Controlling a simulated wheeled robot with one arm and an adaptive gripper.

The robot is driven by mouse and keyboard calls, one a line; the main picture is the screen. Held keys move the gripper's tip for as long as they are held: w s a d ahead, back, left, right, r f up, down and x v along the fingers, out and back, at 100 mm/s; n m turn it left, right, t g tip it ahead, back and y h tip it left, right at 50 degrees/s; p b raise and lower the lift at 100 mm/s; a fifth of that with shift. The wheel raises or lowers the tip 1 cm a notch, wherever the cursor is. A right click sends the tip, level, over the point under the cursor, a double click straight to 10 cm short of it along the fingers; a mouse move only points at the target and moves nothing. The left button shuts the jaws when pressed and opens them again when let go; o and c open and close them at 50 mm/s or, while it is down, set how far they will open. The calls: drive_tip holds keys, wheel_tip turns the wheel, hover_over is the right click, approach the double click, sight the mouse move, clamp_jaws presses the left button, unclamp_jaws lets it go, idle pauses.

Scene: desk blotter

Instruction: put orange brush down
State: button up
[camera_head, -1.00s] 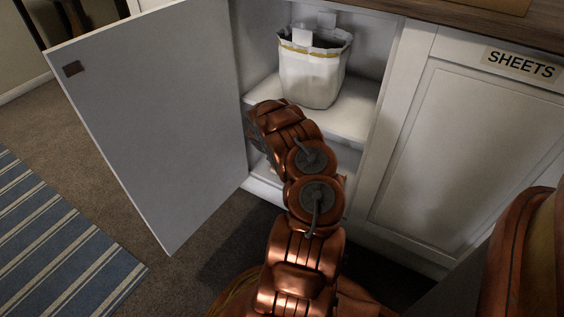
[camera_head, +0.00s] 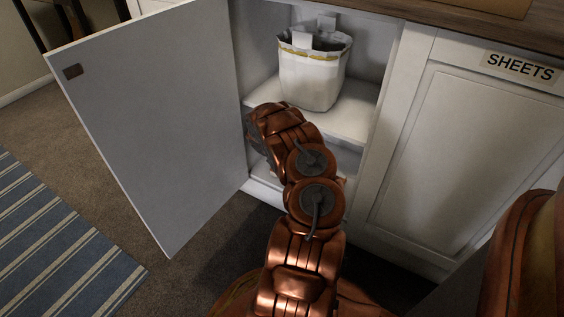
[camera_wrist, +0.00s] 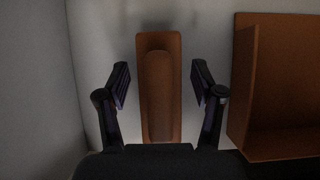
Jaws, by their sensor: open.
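The orange brush (camera_wrist: 160,95) shows in the wrist view as a long orange-brown piece with a rounded raised grip, pointing away from me. It lies on a pale surface inside the cabinet. My gripper (camera_wrist: 161,80) is open, with one finger on each side of the brush and a visible gap on both sides. In the head view my arm reaches into the lower part of the open cabinet; the gripper and the brush are hidden there behind the arm and shelf.
An orange open box (camera_wrist: 280,95) stands to the right of the brush. A white wall is close on the left. In the head view a white bag (camera_head: 312,80) stands on the shelf (camera_head: 350,118) above. The open cabinet door (camera_head: 160,120) is left of my arm.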

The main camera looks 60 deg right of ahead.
drive_tip(key=p+v, duration=0.4)
drive_tip(key=v, duration=0.7)
drive_tip(key=shift+d+r, duration=0.1)
drive_tip(key=shift+a+r, duration=0.35)
drive_tip(key=shift+r, duration=0.05)
idle(0.3)
